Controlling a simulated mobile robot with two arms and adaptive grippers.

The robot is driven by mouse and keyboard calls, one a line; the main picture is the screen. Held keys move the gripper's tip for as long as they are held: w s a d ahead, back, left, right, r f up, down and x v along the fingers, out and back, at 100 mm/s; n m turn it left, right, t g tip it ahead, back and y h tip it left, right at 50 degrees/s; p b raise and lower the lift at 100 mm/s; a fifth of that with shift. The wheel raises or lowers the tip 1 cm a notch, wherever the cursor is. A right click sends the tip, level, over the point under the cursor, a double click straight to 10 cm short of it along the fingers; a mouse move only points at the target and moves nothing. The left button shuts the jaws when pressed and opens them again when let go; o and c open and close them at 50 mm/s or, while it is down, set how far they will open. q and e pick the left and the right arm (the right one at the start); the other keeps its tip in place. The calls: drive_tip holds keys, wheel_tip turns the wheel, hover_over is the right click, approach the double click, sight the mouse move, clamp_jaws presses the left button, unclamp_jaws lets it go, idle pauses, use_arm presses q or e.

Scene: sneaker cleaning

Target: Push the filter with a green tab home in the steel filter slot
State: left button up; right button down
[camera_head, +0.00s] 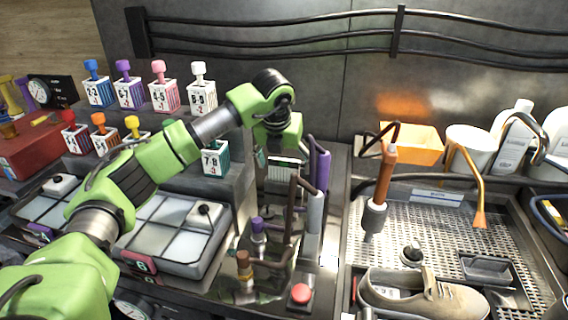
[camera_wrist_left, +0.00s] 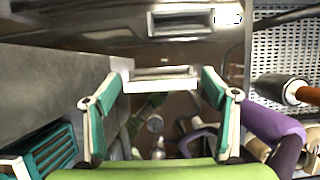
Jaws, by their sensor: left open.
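A pale, ridged filter (camera_head: 287,168) stands in the dark steel housing below my left gripper (camera_head: 278,150). In the left wrist view a pale rectangular frame (camera_wrist_left: 162,73), which looks like the same filter, lies between and just beyond the teal fingertips. My left gripper (camera_wrist_left: 165,88) is open, with one finger on each side of that frame. I cannot tell whether the fingers touch it. No green tab can be made out clearly. The slot's mouth and how deep the filter sits are hidden. My right gripper is not in view.
Purple and grey handled tools (camera_head: 318,185) stand close to the right of my gripper. A teal-marked box (camera_head: 214,158) is close on the left. A red button (camera_head: 300,293) is in front. A sneaker (camera_head: 420,298) lies on the perforated tray (camera_head: 440,220) at right.

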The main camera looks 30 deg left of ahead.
use_arm(q)
drive_tip(key=v, duration=1.2)
